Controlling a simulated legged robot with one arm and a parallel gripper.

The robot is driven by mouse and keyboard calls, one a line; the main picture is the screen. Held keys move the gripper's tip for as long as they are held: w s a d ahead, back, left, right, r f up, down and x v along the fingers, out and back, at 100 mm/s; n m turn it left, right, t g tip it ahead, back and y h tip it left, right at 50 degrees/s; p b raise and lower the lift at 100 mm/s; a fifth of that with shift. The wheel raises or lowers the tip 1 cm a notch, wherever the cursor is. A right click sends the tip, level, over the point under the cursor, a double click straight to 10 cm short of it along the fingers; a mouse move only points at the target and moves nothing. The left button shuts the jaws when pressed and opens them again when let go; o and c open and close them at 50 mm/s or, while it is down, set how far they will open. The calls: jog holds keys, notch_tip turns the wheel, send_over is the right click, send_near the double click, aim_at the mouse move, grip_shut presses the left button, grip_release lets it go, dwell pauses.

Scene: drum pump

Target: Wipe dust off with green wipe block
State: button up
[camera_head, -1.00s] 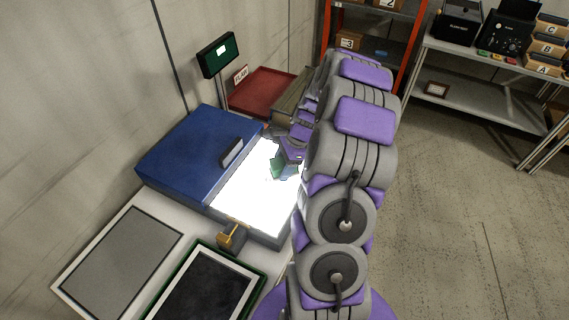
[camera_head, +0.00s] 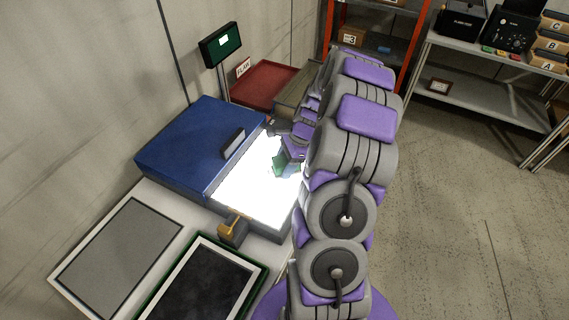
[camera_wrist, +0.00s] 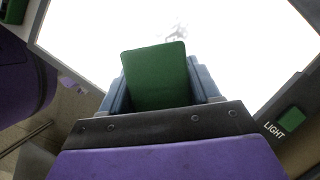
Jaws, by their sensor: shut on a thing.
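My gripper (camera_wrist: 160,90) is shut on the green wipe block (camera_wrist: 156,76), with a finger on each side of it. In the head view the green block (camera_head: 281,163) is over the bright white lit panel (camera_head: 247,187), partly hidden by my gripper (camera_head: 289,158). I cannot tell whether the block touches the panel. The wrist view shows the same white panel (camera_wrist: 90,35) ahead of the block. A grey smudge of dust (camera_wrist: 178,31) lies on the panel just beyond the block's far edge.
A blue lid or box (camera_head: 200,148) with a dark handle borders the panel's left. A yellow-brown latch (camera_head: 233,230) stands at the front edge. A green button marked LIGHT (camera_wrist: 291,119) is right in the wrist view. A red tray (camera_head: 265,87) lies behind.

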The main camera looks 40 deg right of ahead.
jog(key=shift+d+f, duration=0.1)
jog(key=shift+d+f, duration=0.3)
jog(key=shift+d, duration=0.1)
jog(key=shift+a+f, duration=0.2)
jog(key=shift+a, duration=0.2)
jog(key=shift+f, duration=0.1)
jog(key=shift+d+f, duration=0.25)
jog(key=shift+f, duration=0.05)
